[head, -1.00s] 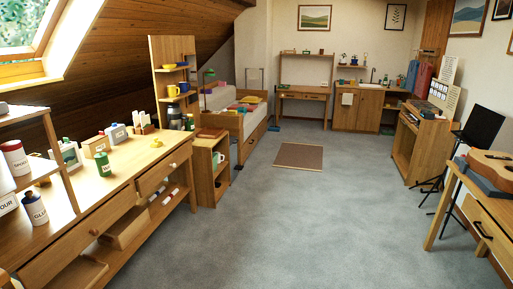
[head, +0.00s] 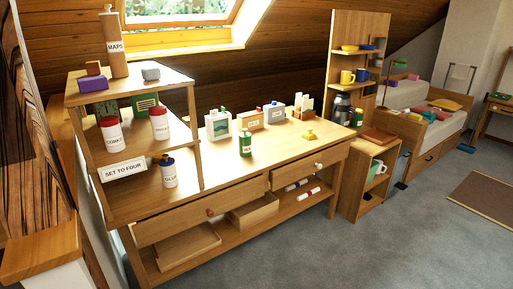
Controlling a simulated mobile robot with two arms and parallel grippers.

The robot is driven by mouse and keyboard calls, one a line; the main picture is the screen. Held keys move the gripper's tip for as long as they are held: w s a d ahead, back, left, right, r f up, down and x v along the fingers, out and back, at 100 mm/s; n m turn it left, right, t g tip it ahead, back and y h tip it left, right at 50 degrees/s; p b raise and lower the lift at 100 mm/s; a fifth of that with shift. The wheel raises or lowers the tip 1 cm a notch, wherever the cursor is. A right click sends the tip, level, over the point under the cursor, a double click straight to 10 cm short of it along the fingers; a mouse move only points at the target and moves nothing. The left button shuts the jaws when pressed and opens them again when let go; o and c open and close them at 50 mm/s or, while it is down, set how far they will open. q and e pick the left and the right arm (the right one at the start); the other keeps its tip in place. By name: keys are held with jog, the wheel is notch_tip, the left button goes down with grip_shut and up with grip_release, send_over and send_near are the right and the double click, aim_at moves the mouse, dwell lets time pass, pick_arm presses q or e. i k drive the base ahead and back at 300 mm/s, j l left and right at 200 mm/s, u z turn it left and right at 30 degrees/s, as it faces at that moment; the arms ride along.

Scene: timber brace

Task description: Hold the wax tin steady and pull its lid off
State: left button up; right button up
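I cannot make out a tin labelled as wax. A small green container with a dark cap (head: 245,144) stands upright on the workbench top (head: 285,155); its label is too small to read. A green item with a pale label (head: 146,103) sits on the shelf unit's middle level, partly shaded, and I cannot tell if it is a tin. Neither of my grippers is in view.
A shelf unit (head: 192,138) at the bench's left holds labelled jars, one a white jar with a red lid (head: 159,123). A yellow object (head: 309,135) lies on the bench. Two drawers (head: 205,212) are below. Grey floor (head: 390,245) is clear in front.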

aim_at(245, 144)
jog(key=i+l+u, duration=0.25)
jog(key=u, duration=0.35)
jog(key=i+l+u, duration=0.1)
jog(key=l+u, duration=0.2)
jog(key=u, duration=0.15)
